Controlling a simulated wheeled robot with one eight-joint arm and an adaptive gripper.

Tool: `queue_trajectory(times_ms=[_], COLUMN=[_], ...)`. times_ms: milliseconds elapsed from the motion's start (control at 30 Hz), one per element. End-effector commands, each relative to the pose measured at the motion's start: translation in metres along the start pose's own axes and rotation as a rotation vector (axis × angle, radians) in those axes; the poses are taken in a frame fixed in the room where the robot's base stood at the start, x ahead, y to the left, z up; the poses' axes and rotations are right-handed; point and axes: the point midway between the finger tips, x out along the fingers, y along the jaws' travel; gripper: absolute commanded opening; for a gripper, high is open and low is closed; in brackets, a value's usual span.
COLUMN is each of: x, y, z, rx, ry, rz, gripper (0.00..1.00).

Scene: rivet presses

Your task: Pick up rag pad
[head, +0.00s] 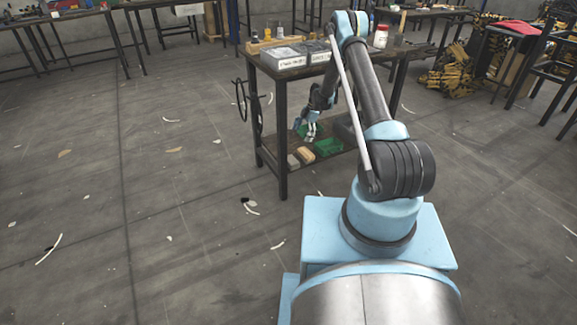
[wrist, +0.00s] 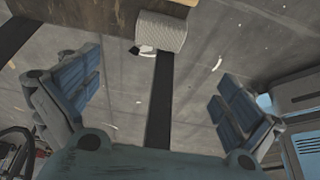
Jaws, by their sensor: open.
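The rag pad, which looks like a grey, ribbed, rounded block, shows in the wrist view (wrist: 162,32) at top centre, by the edge of the lower shelf. In the head view, a small grey pad (head: 293,161) that appears to be the same one lies at the front left of that shelf. My gripper (wrist: 160,98) is open and empty, its blue-padded fingers wide apart. The pad lies beyond the fingertips, apart from them. In the head view my gripper (head: 311,130) is low, between tabletop and shelf, partly hidden by my arm.
A tan block (head: 305,154) lies beside the pad, with green bins (head: 328,147) to its right. A dark table leg (wrist: 158,105) runs down the wrist view between the fingers. The loaded tabletop (head: 262,62) is above. The floor at left is mostly open.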

Motion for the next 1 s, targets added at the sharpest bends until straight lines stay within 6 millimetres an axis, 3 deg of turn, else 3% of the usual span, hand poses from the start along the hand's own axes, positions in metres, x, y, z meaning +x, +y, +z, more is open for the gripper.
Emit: queue_trajectory(times_ms=[600, 1000], x=[0.099, 0.123], y=[-0.002, -0.002], z=[0.005, 0.006], rx=[0.006, 0.007], ry=[-0.001, -0.001], rz=[0.003, 0.004], gripper=[1.00, 1.00])
